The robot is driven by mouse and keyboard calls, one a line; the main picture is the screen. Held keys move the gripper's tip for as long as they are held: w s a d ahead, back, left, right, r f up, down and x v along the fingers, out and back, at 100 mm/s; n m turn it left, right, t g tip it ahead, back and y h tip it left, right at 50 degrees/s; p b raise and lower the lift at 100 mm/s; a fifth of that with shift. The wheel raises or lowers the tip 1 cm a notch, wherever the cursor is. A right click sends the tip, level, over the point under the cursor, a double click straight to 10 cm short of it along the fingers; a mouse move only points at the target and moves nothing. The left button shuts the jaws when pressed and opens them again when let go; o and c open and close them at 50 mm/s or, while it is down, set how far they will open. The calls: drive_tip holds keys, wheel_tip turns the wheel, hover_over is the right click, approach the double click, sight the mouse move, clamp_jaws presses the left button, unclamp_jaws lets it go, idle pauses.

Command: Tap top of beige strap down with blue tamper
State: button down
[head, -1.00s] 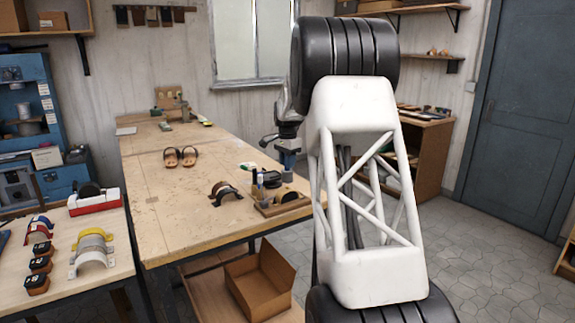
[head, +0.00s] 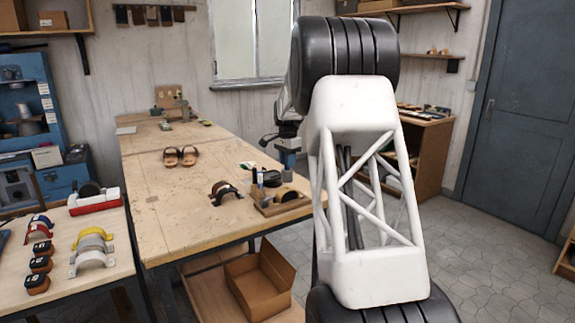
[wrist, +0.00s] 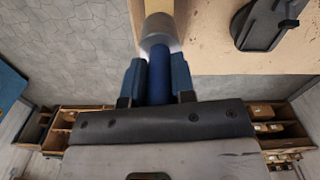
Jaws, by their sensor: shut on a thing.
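My gripper (wrist: 158,80) is shut on the blue tamper (wrist: 161,88), whose blue handle sits between the two blue fingers in the wrist view. Its grey metal head points away from the gripper. A pale cream surface, apparently the beige strap (wrist: 160,6), shows just past the head; I cannot tell whether they touch. My gripper (head: 287,150) is above and behind that tray, partly hidden by my arm.
The wooden tray (head: 282,208) also holds dark bottles. A dark arched strap piece (head: 224,192) stands left of it, and sandals (head: 181,156) lie farther back. A black stand (wrist: 265,24) is on the bench in the wrist view. The left table (head: 105,285) holds several coloured arches.

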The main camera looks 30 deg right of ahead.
drive_tip(key=shift+r, duration=0.5)
wheel_tip(320, 180, down, 4)
drive_tip(key=shift+r, duration=2.05)
drive_tip(key=shift+r, duration=0.15)
drive_tip(key=shift+r, duration=1.85)
